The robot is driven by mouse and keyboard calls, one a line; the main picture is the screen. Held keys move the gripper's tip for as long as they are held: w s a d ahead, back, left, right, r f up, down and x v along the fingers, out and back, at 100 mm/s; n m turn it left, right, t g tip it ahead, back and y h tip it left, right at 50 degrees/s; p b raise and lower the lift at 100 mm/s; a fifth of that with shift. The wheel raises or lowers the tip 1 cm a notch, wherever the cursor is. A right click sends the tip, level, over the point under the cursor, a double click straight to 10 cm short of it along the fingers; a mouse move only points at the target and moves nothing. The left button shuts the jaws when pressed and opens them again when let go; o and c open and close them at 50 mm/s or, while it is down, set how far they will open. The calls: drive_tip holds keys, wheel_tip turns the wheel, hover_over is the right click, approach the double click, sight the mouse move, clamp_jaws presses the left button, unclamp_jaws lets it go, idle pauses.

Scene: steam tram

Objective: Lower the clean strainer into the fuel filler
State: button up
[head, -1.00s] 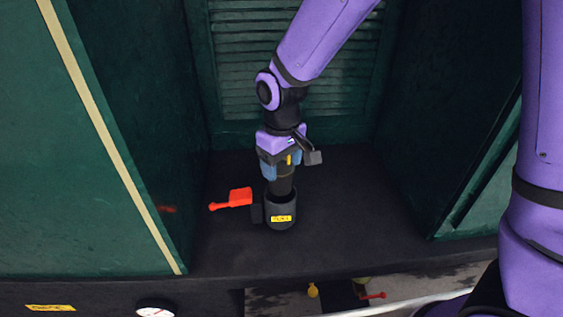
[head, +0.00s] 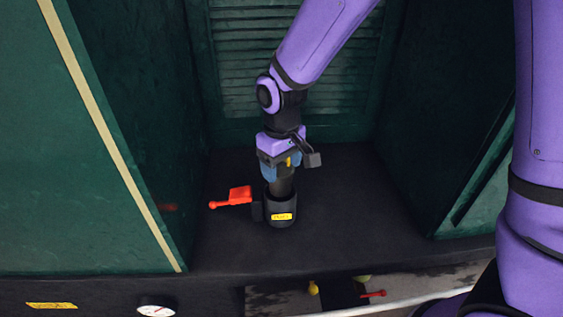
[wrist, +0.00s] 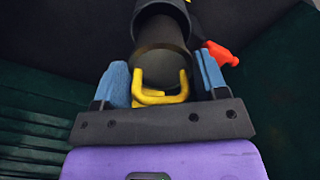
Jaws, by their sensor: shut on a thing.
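The strainer is a dark cylinder (head: 283,187) with a yellow handle (wrist: 160,97). My gripper (head: 281,168) is shut on the strainer at its handle end; the handle lies between the blue fingers in the wrist view. The strainer stands about upright below my gripper, and its lower end is inside the fuel filler (head: 281,212), a black round neck with a yellow label. The upper part of the strainer still shows above the filler's rim, and the lower part is hidden inside. In the wrist view the filler (wrist: 163,8) lies beyond the strainer.
A red lever-like part (head: 238,195) sticks out left of the filler. Green walls stand on both sides, with a louvred panel (head: 300,85) behind. A round gauge (head: 156,311) is at the front edge.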

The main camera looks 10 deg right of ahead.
sight(281, 184)
drive_tip(key=shift+f, duration=1.6)
idle(0.8)
drive_tip(key=shift+f, duration=1.5)
drive_tip(key=o, duration=1)
drive_tip(key=shift+o, duration=0.3)
drive_tip(key=shift+s, duration=0.1)
drive_tip(key=shift+o, duration=0.2)
drive_tip(key=shift+a+r, duration=0.1)
drive_tip(key=shift+r, duration=2.9)
